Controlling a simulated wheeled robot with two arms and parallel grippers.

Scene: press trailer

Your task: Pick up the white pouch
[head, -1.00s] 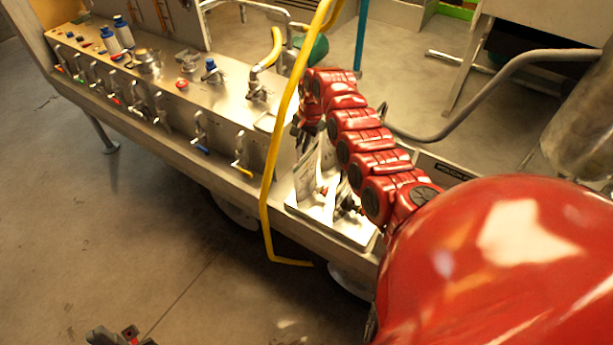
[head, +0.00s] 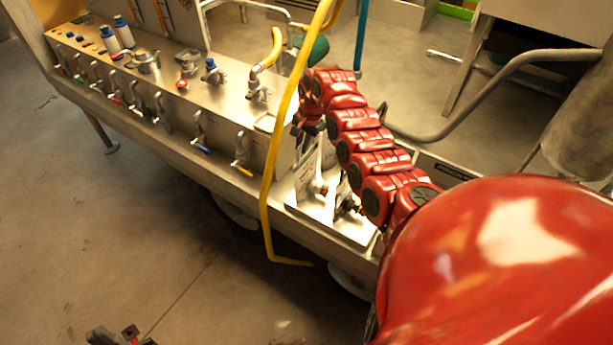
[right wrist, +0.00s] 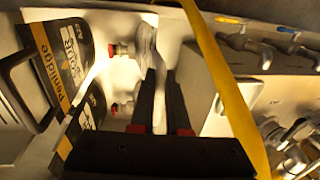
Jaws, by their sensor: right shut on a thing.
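A white pouch (right wrist: 145,42) shows in the right wrist view at the tips of my right gripper (right wrist: 161,75). The two dark fingers are close together, with a pale strip of it between them. In the head view my right gripper (head: 308,127) is above the bright metal plate at the near end of the bench, and the pouch is hard to make out behind my red arm. My left gripper (head: 118,336) only partly shows at the bottom edge, low over the floor; its jaws are not clear.
Black-and-yellow labelled packs (right wrist: 65,60) stand beside the gripper, near red knobs (right wrist: 122,50). A yellow hose (head: 275,150) hangs close to the right gripper. The metal bench (head: 200,100) carries several valves and fittings. Open floor (head: 90,220) lies to the left.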

